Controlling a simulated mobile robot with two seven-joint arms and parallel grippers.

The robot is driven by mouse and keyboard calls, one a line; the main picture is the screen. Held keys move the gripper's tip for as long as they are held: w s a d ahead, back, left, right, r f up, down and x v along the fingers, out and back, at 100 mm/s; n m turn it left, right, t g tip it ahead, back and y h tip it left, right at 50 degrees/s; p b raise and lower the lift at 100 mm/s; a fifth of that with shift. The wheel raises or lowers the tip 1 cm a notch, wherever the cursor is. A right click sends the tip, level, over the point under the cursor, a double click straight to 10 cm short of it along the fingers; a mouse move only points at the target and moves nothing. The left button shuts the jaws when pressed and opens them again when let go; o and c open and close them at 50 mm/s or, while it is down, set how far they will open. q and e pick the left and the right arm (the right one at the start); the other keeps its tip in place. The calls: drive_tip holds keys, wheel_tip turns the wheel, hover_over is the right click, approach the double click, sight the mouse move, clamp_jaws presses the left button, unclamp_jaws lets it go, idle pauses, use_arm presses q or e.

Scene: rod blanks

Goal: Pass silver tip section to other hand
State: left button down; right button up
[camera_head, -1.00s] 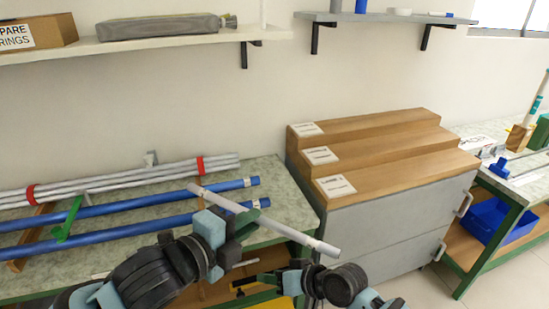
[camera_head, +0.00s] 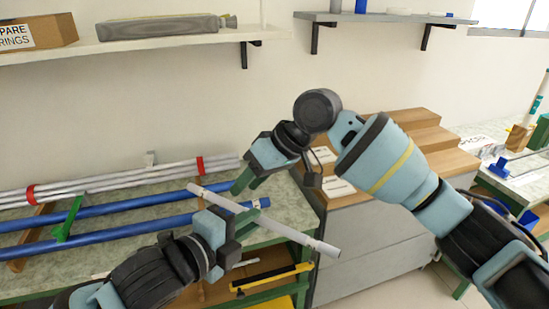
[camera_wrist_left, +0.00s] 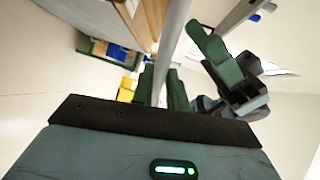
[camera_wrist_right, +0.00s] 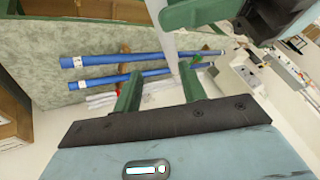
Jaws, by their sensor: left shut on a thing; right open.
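The silver tip section, a pale grey rod (camera_head: 300,237), is held aslant above the front of the bench. My left gripper (camera_head: 246,216) is shut on it near its middle, and its green fingers flank the rod in the left wrist view (camera_wrist_left: 162,88). My right gripper (camera_head: 243,184) is open, just above and behind the rod's upper-left half. In the right wrist view its fingers (camera_wrist_right: 160,90) are spread, and the rod (camera_wrist_right: 168,35) runs down from the top towards the space between them. Whether they touch the rod cannot be told.
Blue tubes (camera_head: 130,209) and white rods with red bands (camera_head: 120,180) lie on the bench at the left, near a green holder (camera_head: 67,220). A stepped wooden stand (camera_head: 400,123) is behind my right arm. A shelf (camera_head: 140,42) runs above.

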sight(274, 223)
drive_tip(key=s+r+h, duration=0.1)
drive_tip(key=s+r+n+h, duration=0.1)
drive_tip(key=r, duration=0.1)
drive_tip(key=s+r+h, duration=0.1)
drive_tip(key=s, duration=0.1)
drive_tip(key=shift+d+r+n+g+h, duration=0.3)
drive_tip(key=shift+d+r+g, duration=0.1)
drive_tip(key=s+d+r+h, duration=0.3)
drive_tip(key=d+r+h, duration=0.1)
drive_tip(key=r, duration=0.1)
drive_tip(key=shift+s+a+f, duration=0.1)
drive_tip(key=shift+a+f, duration=0.05)
drive_tip(key=shift+f, duration=2.9)
drive_tip(key=shift+a+f, duration=0.1)
drive_tip(key=shift+f, duration=2.95)
drive_tip(key=shift+c, duration=0.3)
clamp_jaws()
use_arm(q)
drive_tip(key=c, duration=1.3)
unclamp_jaws()
